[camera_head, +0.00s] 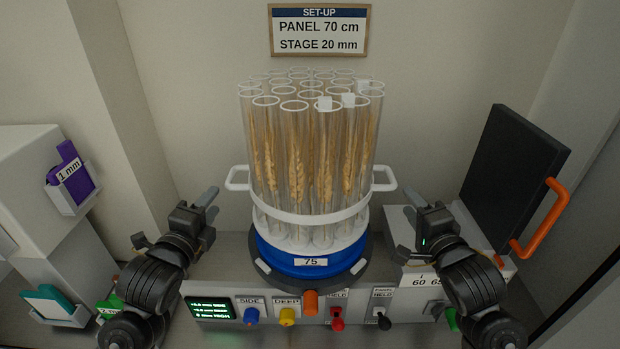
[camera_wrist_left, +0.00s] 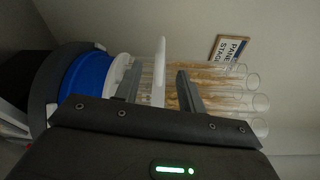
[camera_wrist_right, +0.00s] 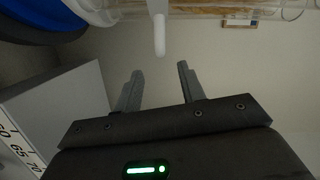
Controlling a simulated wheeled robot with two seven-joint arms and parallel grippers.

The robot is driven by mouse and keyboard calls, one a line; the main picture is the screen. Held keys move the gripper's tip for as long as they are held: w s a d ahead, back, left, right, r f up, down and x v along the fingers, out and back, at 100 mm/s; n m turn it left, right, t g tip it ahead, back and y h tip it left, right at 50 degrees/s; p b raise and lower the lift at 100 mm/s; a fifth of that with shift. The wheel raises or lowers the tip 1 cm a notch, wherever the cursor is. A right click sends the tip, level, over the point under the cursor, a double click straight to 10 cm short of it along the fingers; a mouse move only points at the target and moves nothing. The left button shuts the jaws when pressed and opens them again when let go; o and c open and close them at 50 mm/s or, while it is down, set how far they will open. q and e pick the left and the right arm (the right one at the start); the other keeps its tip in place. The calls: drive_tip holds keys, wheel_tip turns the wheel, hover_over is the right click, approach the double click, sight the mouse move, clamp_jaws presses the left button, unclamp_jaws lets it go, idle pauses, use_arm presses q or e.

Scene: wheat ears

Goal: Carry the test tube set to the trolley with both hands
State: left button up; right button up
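The test tube set (camera_head: 312,218) is a round bundle of clear tubes with wheat ears, held by a white ring with a handle on each side. It stands upright on a blue round base (camera_head: 310,262) labelled 75. My left gripper (camera_head: 207,202) is open, left of and below the left handle (camera_head: 237,178); in the left wrist view the white handle (camera_wrist_left: 159,70) shows between its fingers. My right gripper (camera_head: 412,204) is open, right of and below the right handle (camera_head: 385,178); in the right wrist view this handle (camera_wrist_right: 159,35) is beyond the fingertips. No trolley is recognisable.
A control panel with coloured knobs (camera_head: 287,316) and a green display (camera_head: 211,309) is in front of the base. A dark panel with an orange handle (camera_head: 541,218) stands at right. A white block with a purple piece (camera_head: 70,175) stands at left. A sign (camera_head: 319,30) hangs behind.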

sight(231, 175)
use_arm(q)
drive_tip(key=shift+r, duration=0.1)
use_arm(e)
drive_tip(key=shift+r, duration=0.1)
use_arm(q)
drive_tip(key=w, duration=0.3)
drive_tip(key=w+d, duration=0.1)
drive_tip(key=w, duration=0.3)
drive_tip(key=w+d, duration=0.1)
drive_tip(key=w, duration=0.2)
drive_tip(key=shift+w+f, duration=0.3)
drive_tip(key=shift+w, duration=0.05)
use_arm(e)
drive_tip(key=w, duration=0.3)
drive_tip(key=w+a, duration=0.1)
drive_tip(key=w, duration=0.3)
drive_tip(key=w+a, duration=0.1)
drive_tip(key=w, duration=0.2)
drive_tip(key=shift+w+f, duration=0.3)
use_arm(q)
clamp_jaws()
use_arm(e)
clamp_jaws()
use_arm(q)
drive_tip(key=shift+f, duration=0.1)
use_arm(e)
drive_tip(key=shift+f, duration=0.1)
